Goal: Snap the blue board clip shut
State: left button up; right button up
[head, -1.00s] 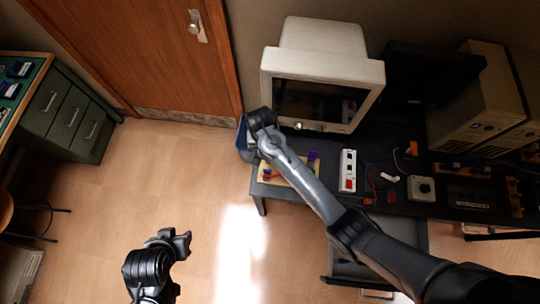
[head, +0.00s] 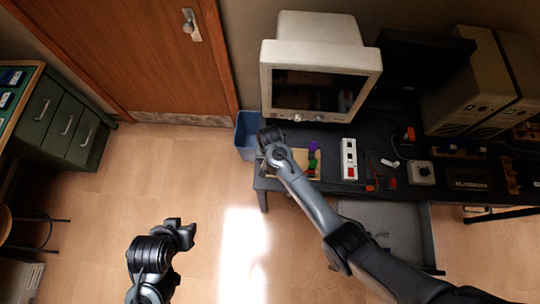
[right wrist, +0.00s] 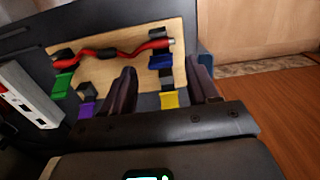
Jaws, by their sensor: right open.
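A wooden board (right wrist: 118,77) carries green (right wrist: 62,85), purple (right wrist: 87,105), blue (right wrist: 160,62) and yellow (right wrist: 170,99) clips in the right wrist view. A red cable (right wrist: 125,51) runs across its far part between dark holders. The blue clip lies near the cable's right end; I cannot tell whether it is open or shut. My right gripper (right wrist: 164,70) is open, its fingers spread around the yellow clip's column, with the blue clip beyond. In the head view, my right arm partly hides the board (head: 311,178). My left gripper (head: 182,235) hangs over the floor, far from the desk.
On the desk (head: 345,210) are a monitor (head: 318,70), a white power strip (head: 348,158) and a grey button box (head: 421,173). A blue bin (head: 246,135) stands beside the desk's left end. A drawer (head: 390,225) stands open in front.

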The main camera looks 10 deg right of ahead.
jog(key=shift+f, duration=1.15)
jog(key=c, duration=1)
jog(key=shift+s+r+t+p, duration=0.15)
jog(key=shift+s+t+p, duration=0.25)
jog(key=shift+t+p, duration=0.55)
jog(key=shift+c, duration=0.2)
jog(key=shift+s+a+t+h+p, duration=0.15)
jog(key=shift+s+t+h+p, duration=0.25)
jog(key=shift+p, duration=0.55)
jog(key=shift+s+a+f+t+p, duration=0.15)
jog(key=shift+s+f+t+p, duration=0.3)
jog(key=shift+t, duration=0.6)
jog(key=shift+s+f+t+h, duration=0.2)
jog(key=shift+f+t+h, duration=0.2)
jog(key=shift+t, duration=0.3)
jog(key=shift+a+t+b, duration=0.1)
jog(key=shift+t+b, duration=0.2)
jog(key=shift+s, duration=0.1)
